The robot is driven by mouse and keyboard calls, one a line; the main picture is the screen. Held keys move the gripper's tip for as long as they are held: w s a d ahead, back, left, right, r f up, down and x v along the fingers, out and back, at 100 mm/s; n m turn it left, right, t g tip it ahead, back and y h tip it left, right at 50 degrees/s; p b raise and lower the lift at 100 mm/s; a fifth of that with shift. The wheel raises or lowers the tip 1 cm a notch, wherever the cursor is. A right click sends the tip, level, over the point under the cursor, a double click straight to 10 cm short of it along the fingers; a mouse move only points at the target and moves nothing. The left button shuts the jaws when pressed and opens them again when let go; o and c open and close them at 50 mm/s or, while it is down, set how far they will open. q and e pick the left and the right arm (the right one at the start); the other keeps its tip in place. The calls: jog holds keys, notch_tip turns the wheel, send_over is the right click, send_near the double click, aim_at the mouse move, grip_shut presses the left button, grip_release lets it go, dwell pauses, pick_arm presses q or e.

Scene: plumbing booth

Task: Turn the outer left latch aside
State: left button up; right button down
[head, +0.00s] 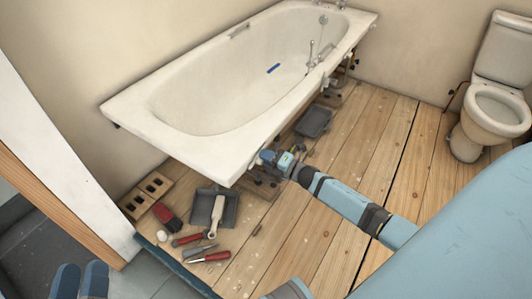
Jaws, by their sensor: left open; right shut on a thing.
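The white bathtub (183,148) stands along the back wall with its long front side open underneath. My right gripper (264,160) is at the lower front rim of the tub, shut on a small part there. The part is mostly hidden, and I cannot tell whether it is the outer left latch. More small dark fittings (347,66) show under the rim farther right. My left gripper (80,281) is at the bottom left edge, partly cut off, open and empty, well away from the tub.
Tools lie on the wooden floor (288,226) at the left: a dustpan (229,214), a red brush (168,216), and red-handled tools (212,257). A grey tray (313,122) sits beside the tub. A toilet (490,108) stands at the right.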

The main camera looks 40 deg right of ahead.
pick_arm(q)
jog(key=shift+s+a+r+t+p, duration=0.1)
jog(key=shift+r+t+p, duration=0.3)
jog(key=shift+r, duration=0.5)
pick_arm(e)
jog(key=shift+m, duration=1)
jog(key=shift+f, duration=0.1)
jog(key=c, duration=1.1)
grip_release()
pick_arm(q)
jog(key=shift+r, duration=0.1)
pick_arm(e)
jog(key=shift+s, duration=0.1)
pick_arm(q)
jog(key=f+p, duration=0.1)
jog(key=a+f+g+y+p, duration=0.1)
jog(key=f, duration=0.1)
jog(key=f+g+y+p, duration=0.1)
jog(key=f, duration=0.1)
jog(key=shift+w+a, duration=0.2)
jog(key=shift+a, duration=0.1)
pick_arm(e)
jog(key=v, duration=1.3)
jog(key=shift+s+d, duration=0.15)
jog(key=shift+s, duration=0.1)
pick_arm(q)
jog(key=shift+s, duration=0.1)
